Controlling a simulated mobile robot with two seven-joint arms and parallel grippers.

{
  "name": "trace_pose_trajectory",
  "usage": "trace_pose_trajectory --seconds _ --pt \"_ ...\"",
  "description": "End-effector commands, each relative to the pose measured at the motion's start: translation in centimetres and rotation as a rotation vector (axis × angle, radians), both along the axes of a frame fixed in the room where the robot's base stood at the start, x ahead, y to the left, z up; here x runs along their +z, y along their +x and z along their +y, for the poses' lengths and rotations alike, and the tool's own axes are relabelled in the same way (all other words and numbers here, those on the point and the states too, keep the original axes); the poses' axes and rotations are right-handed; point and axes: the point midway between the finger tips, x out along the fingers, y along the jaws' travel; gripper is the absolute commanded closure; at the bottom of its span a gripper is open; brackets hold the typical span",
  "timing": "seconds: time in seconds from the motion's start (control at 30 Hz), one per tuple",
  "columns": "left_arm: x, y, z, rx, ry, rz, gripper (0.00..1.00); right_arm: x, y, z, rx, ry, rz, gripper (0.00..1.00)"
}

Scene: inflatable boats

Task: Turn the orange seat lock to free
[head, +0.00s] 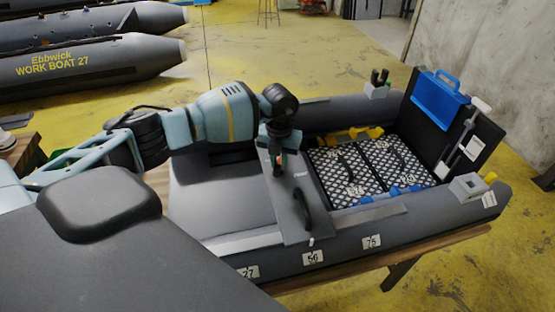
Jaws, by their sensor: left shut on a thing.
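The dark grey inflatable boat (335,240) lies on a wooden stand, with a flat grey seat (300,222) across its middle. My left arm reaches in from the left over the bow. My left gripper (279,169) points down at the far end of the seat and is shut on the orange seat lock (277,175). The lock is small and mostly hidden by the fingers, so which way it is turned cannot be told. A dark strap handle (302,207) lies on the near part of the seat. My right gripper is not in view.
Behind the seat are patterned floor panels (360,172) with yellow and blue fittings beside them. A blue case (438,95) hangs on the upright transom (425,120). Other boats (90,60) lie at the back left. Open floor surrounds the stand at right.

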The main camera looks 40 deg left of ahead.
Motion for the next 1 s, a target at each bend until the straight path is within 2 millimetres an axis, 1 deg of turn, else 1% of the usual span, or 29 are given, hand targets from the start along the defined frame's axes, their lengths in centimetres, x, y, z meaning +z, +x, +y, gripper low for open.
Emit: trace_pose_trajectory --seconds 0.37,0.7,1.0 --pt "0.1 0.1 -0.4 -0.356 0.000 -0.002 1.00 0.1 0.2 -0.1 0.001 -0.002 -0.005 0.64" --pt "0.1 0.0 -0.8 -0.673 -0.001 -0.002 1.00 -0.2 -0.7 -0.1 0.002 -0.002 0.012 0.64" --pt "0.1 -0.1 -1.0 -0.889 0.000 -0.001 1.00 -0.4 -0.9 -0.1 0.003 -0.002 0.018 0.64"
